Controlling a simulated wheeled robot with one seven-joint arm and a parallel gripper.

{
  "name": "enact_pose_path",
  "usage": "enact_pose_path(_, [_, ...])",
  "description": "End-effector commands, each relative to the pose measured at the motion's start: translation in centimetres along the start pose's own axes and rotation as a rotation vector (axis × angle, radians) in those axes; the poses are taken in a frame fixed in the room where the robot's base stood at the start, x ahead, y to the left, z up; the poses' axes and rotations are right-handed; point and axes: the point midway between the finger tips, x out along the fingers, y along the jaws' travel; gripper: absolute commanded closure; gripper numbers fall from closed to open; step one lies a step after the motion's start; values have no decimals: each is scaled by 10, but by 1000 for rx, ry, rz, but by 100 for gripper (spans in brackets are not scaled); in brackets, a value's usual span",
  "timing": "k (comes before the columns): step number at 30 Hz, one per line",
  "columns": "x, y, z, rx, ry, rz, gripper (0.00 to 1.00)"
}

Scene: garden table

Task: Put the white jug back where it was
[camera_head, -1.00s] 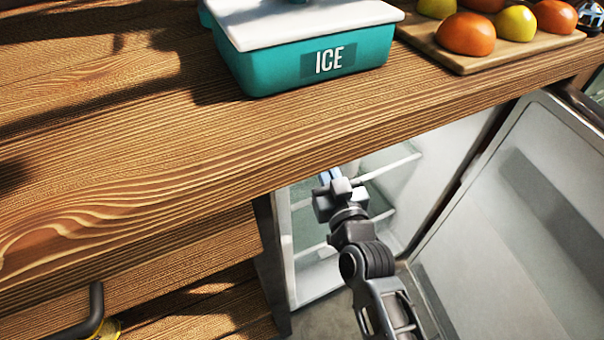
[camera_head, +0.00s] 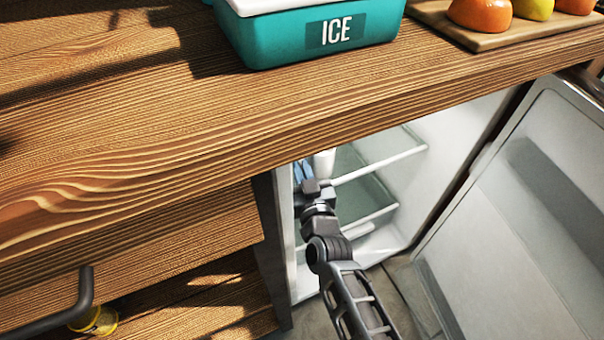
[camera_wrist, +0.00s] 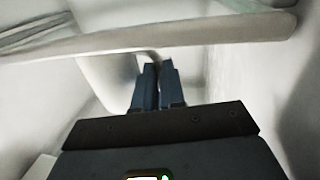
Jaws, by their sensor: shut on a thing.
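My gripper (camera_head: 303,174) reaches into the open fridge (camera_head: 293,235), close to its left wall and partly under the tabletop edge. In the wrist view its two dark blue fingers (camera_wrist: 157,84) are nearly together, shut on the handle of the white jug (camera_wrist: 105,75). The jug's pale body shows just left of and beyond the fingers, blending with the white interior. In the head view only a small white part of the jug (camera_head: 325,161) shows beside the gripper; the tabletop hides the rest. I cannot tell whether its base touches a shelf.
Fridge shelves (camera_head: 382,164) lie right of my gripper; a pale shelf edge (camera_wrist: 190,38) crosses the wrist view. The fridge door (camera_head: 525,210) stands open at right. The wooden tabletop (camera_head: 150,130) overhangs, bearing a teal ICE box (camera_head: 280,40) and a fruit board (camera_head: 490,42).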

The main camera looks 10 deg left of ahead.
Motion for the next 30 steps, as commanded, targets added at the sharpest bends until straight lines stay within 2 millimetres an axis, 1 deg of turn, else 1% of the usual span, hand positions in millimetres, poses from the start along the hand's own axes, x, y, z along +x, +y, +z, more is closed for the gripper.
enact_pose_path(5, [1, 0, -3, 0, 3, 0, 100])
enact_pose_path(10, [1, 0, 1, 0, 3, 0, 100])
enact_pose_path(11, [0, 0, 1, 0, 2, 0, 88])
enact_pose_path(18, [0, 0, 1, 0, 1, 0, 65])
enact_pose_path(24, [0, 0, 0, 0, 2, 0, 65])
enact_pose_path(28, [0, 0, -4, 0, 2, 0, 65])
enact_pose_path(30, [-8, 0, -3, 0, 1, 0, 65])
